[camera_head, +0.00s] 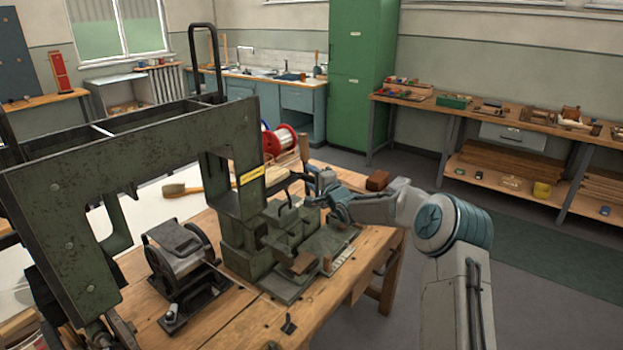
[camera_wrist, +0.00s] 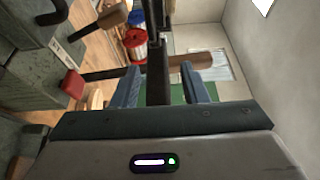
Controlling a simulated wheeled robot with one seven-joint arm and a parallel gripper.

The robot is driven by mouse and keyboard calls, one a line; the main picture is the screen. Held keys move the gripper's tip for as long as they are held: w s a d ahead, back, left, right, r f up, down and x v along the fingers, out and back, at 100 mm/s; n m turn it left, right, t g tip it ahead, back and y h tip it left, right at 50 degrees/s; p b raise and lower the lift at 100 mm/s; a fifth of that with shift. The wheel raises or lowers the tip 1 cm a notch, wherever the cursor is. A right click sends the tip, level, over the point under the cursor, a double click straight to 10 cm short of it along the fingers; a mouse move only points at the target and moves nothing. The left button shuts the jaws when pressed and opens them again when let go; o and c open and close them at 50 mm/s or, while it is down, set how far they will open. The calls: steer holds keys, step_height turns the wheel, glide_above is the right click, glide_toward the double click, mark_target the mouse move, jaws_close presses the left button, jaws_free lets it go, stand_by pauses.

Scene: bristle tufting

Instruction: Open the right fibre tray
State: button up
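My gripper (camera_head: 318,187) is at the right side of the green tufting machine (camera_head: 265,240), above its bed. In the wrist view its two blue fingers (camera_wrist: 160,82) are spread apart, with a dark metal bar (camera_wrist: 158,55) between or just beyond them. I cannot tell whether they touch it. A brown wooden handle (camera_wrist: 190,62) shows beside that bar; an upright wooden handle (camera_head: 304,148) also stands behind my gripper in the head view. I cannot single out the right fibre tray; my arm and the machine frame may hide it.
The machine stands on a wooden bench (camera_head: 335,300) with a dark roller unit (camera_head: 180,255) at its left. Red and blue spools (camera_head: 280,138) and a brush (camera_head: 182,190) lie behind. A red knob (camera_wrist: 72,84) shows in the wrist view. Floor right of the bench is clear.

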steer(key=shift+s+a, duration=0.1)
steer(key=shift+a, duration=0.1)
steer(key=b+v, duration=0.2)
steer(key=v, duration=1.1)
steer(key=shift+s+d, duration=0.25)
steer(key=shift+d, duration=0.1)
steer(key=s+d+n+g+h, duration=0.2)
steer(key=s+n+g+h, duration=0.1)
steer(key=s, duration=1.1)
steer(key=s+d+n+g+h+p, duration=0.1)
steer(key=s+n+g, duration=0.4)
steer(key=s, duration=1)
steer(key=s+d+n+g+h, duration=0.3)
steer(key=s+n+g+h, duration=0.1)
steer(key=s, duration=1)
steer(key=shift+s+g+h+p, duration=0.35)
steer(key=shift+g+h, duration=0.05)
steer(key=shift+g, duration=0.1)
